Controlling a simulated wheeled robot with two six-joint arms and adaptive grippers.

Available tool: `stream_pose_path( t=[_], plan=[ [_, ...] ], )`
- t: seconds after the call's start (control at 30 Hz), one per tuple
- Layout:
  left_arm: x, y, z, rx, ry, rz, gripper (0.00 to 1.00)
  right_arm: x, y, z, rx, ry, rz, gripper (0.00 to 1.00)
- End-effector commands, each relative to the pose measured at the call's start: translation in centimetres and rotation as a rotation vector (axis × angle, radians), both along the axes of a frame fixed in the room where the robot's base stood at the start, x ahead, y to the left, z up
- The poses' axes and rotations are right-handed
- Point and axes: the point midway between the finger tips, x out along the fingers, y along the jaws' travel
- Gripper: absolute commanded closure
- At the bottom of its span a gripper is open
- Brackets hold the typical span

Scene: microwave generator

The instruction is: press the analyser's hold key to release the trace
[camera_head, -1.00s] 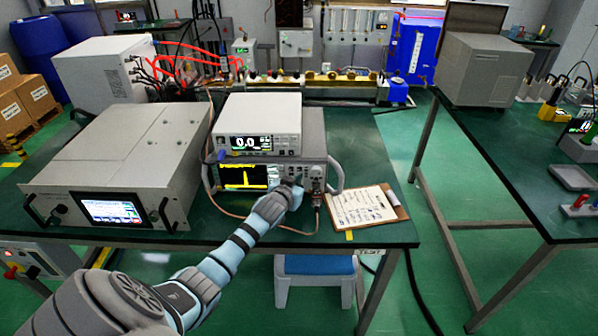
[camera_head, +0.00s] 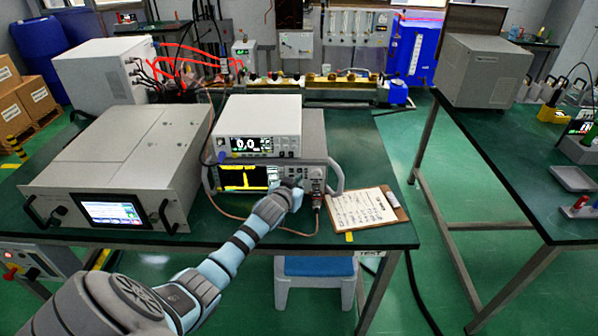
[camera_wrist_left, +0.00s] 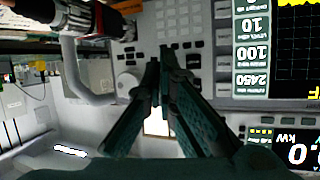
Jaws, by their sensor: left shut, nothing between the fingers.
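The analyser (camera_head: 318,150) is the lower instrument of a stack of two on the bench. Its screen (camera_head: 246,180) shows a yellow trace. My left gripper (camera_head: 299,184) is in front of the analyser's key area, right of the screen. I cannot tell whether the tips touch a key. The hold key cannot be made out. My right gripper is not in view.
A power meter (camera_head: 258,112) sits on top of the analyser. A large grey unit (camera_head: 128,150) stands on the left. A clipboard (camera_head: 362,208) lies on the right. A copper-coloured cable (camera_head: 240,217) loops in front. A connector and cable (camera_wrist_left: 95,18) sit beside the keypad.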

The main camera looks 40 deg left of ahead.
Motion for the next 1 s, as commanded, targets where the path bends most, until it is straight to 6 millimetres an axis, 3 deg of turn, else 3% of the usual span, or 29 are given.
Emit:
stream_pose_path(
  t=[1.0],
  plan=[
    [0.95, 0.63, -0.01, 0.000, 0.000, 0.000, 1.00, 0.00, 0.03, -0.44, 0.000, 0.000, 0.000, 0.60]
  ],
)
